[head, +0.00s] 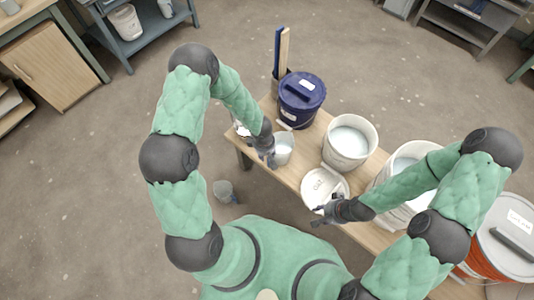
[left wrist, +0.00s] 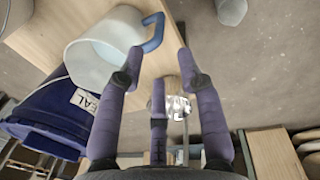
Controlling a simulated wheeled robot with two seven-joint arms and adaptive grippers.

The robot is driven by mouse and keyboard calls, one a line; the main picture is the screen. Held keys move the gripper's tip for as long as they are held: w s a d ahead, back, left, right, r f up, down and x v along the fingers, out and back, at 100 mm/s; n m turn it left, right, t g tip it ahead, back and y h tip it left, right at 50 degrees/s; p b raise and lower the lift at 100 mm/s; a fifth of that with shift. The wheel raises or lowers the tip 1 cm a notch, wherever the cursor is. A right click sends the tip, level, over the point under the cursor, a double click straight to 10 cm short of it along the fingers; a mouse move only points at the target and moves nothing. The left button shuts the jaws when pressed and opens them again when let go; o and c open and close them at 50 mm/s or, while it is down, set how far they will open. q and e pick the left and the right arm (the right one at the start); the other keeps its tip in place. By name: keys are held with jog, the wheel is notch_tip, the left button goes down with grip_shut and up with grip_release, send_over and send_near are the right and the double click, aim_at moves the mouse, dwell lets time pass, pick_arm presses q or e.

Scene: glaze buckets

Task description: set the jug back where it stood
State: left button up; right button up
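The jug (head: 285,148) is a pale pail-like vessel standing upright on the wooden bench near its left edge. In the left wrist view the jug (left wrist: 92,60) shows at upper left with its blue handle (left wrist: 153,32). My left gripper (head: 268,158) is beside the jug on its handle side. In the left wrist view its fingers (left wrist: 160,62) are spread, with the handle just beyond the fingertips; contact cannot be told. My right gripper (head: 318,214) hangs near the white lid (head: 322,185) at the bench's front edge; its finger opening is unclear.
A dark blue lidded bucket (head: 302,98) stands behind the jug. An open white bucket (head: 349,142) is to the right, another (head: 405,172) beyond it. An orange bucket (head: 500,245) is at far right. A grey pail (head: 223,190) stands on the floor. A shiny metal item (left wrist: 178,106) lies below the fingers.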

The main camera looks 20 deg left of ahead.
pick_arm(q)
jog(key=s+d+m+h, duration=0.1)
jog(key=s+d+m, duration=0.3)
jog(key=s, duration=0.4)
jog(key=s+d+m+h, duration=0.2)
jog(key=s+d+m, duration=0.2)
jog(key=s+m, duration=0.3)
jog(key=shift+s+m+g+h, duration=0.3)
jog(key=shift+s+g, duration=0.1)
